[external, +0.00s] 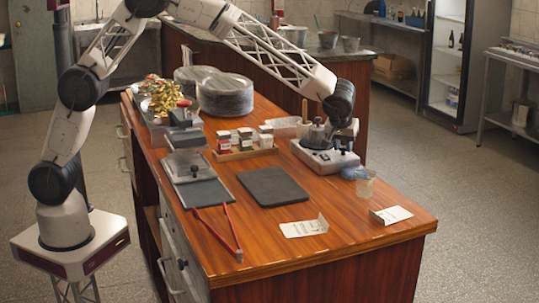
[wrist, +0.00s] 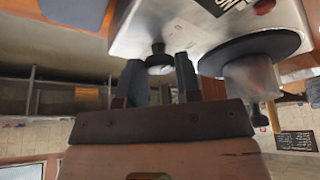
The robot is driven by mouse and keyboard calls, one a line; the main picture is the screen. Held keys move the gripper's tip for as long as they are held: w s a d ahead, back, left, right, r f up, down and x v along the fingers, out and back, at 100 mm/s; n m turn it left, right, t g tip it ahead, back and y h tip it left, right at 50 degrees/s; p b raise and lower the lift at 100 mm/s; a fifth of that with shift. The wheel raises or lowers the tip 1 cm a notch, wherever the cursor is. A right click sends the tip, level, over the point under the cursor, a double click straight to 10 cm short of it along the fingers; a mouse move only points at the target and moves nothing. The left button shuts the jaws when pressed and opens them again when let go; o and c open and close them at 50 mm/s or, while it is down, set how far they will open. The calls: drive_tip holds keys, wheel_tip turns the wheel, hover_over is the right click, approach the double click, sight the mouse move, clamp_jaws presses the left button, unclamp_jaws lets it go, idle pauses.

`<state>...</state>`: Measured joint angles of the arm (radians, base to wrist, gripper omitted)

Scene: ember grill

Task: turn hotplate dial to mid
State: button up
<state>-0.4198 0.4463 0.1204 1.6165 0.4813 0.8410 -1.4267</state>
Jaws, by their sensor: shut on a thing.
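The hotplate (external: 318,158) is a pale box on the right side of the wooden counter. It fills the top of the wrist view (wrist: 140,28), seen upside down. Its dial (wrist: 158,62) is a small round knob with a dark base and a pale face on the box's edge. My gripper (wrist: 161,72) has one dark finger on each side of the dial and is shut on it. In the external view my gripper (external: 344,130) is low over the hotplate's right side, and the dial's pointer setting cannot be made out. A dark round plate (wrist: 252,48) with a metal pot (wrist: 252,82) is beside the fingers.
A tray of spice jars (external: 245,150) stands left of the hotplate. A dark board (external: 272,187), red tongs (external: 220,233) and white cards (external: 304,228) lie in front. The counter's front right is mostly clear.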

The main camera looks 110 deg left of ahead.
drive_tip(key=shift+m, duration=0.3)
drive_tip(key=m+t, duration=0.1)
drive_tip(key=m, duration=0.3)
drive_tip(key=shift+s+t, duration=0.15)
drive_tip(key=shift+t, duration=0.25)
drive_tip(key=m+h, duration=0.1)
drive_tip(key=m, duration=0.1)
drive_tip(key=m+t, duration=0.1)
drive_tip(key=m, duration=0.1)
drive_tip(key=shift+s+m+h, duration=0.1)
drive_tip(key=shift+m+h, duration=0.2)
drive_tip(key=shift+h, duration=0.1)
drive_tip(key=m, duration=0.2)
drive_tip(key=m+t+h, duration=0.1)
drive_tip(key=m, duration=0.2)
drive_tip(key=shift+a, duration=0.2)
drive_tip(key=shift+a+m+h, duration=0.1)
drive_tip(key=shift+m+h, duration=1)
drive_tip(key=shift+m, duration=1.1)
drive_tip(key=shift+s, duration=0.1)
drive_tip(key=o, duration=0.9)
